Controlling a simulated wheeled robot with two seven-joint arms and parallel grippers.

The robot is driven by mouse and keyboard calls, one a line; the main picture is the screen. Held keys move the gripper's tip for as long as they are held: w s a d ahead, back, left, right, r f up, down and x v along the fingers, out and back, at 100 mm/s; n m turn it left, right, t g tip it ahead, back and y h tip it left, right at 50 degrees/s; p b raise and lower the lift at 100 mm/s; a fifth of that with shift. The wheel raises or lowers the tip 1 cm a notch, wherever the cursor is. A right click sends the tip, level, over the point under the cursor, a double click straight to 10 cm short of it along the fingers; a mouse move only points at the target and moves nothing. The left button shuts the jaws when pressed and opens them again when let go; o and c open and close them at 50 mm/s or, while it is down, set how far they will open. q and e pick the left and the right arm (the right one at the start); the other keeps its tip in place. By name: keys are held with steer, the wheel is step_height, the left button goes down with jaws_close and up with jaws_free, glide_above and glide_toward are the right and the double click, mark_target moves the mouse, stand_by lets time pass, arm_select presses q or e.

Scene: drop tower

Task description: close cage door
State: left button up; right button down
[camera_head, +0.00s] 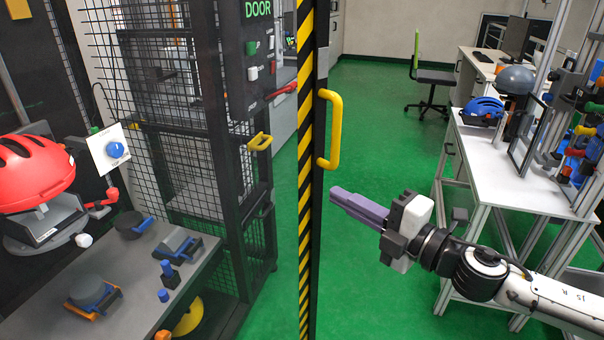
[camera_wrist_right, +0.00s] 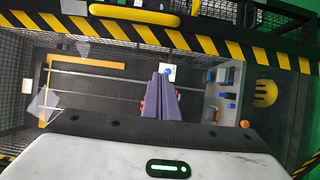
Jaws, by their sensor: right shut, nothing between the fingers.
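The cage door (camera_head: 307,170) shows nearly edge-on in the head view, as a tall narrow panel with black and yellow stripes. It stands open, apart from the cage (camera_head: 160,95) on the left. A yellow handle (camera_head: 330,130) is on the door's right side. My right gripper (camera_head: 335,198) has purple fingers, shut and empty, to the right of the door and a little below the handle. In the right wrist view the shut fingers (camera_wrist_right: 165,80) are in the middle, with a yellow bar (camera_wrist_right: 135,14) at the top. My left gripper is not in view.
Inside the cage, a red helmet (camera_head: 35,172) sits on a fixture above a grey bench (camera_head: 60,320) with tools. At right, a white table (camera_head: 510,168) holds a blue helmet (camera_head: 483,108) and a grey one (camera_head: 515,79). Green floor (camera_head: 375,110) between is clear.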

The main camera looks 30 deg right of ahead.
glide_toward(290, 169)
steer(key=x, duration=0.2)
steer(key=p+x, duration=0.1)
steer(key=x, duration=0.2)
steer(key=shift+w, duration=0.4)
steer(key=shift+w+a, duration=0.15)
steer(key=shift+w, duration=0.15)
steer(key=shift+f, duration=0.1)
steer(key=shift+w, duration=0.1)
